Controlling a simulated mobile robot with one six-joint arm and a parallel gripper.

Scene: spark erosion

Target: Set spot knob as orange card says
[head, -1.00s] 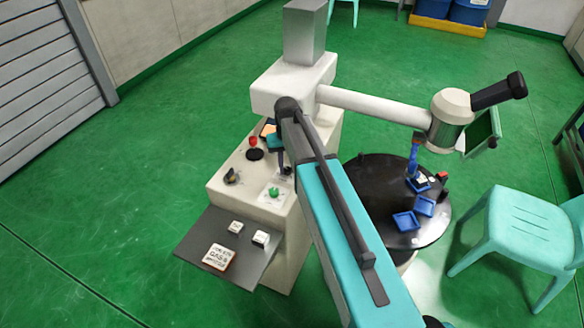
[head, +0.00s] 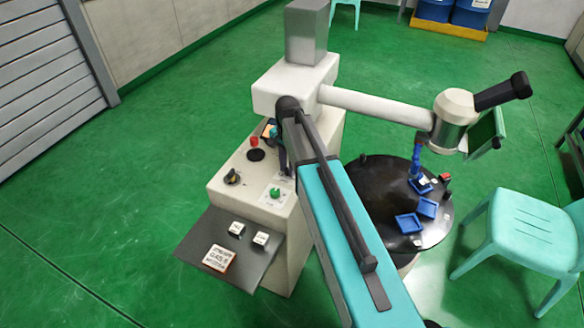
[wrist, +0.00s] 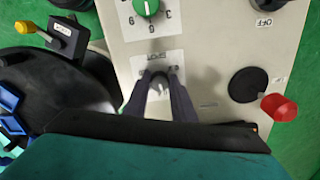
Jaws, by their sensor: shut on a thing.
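In the wrist view my gripper (wrist: 158,78) is shut on a small grey knob (wrist: 158,88), one dark finger on each side. In the head view the knob is hidden by my arm. A card with an orange edge (head: 219,258) lies on the grey shelf; its print is too small to read. Another orange-toned patch (head: 267,129) shows partly behind my arm on the panel; I cannot tell what it is.
A green knob (wrist: 146,6) with a number scale sits beside the held knob. A red-topped control (wrist: 279,107) and a black round knob (head: 232,176) are on the same panel. A black round table (head: 370,185) with blue trays stands right. A turquoise chair (head: 515,225) stands beyond it.

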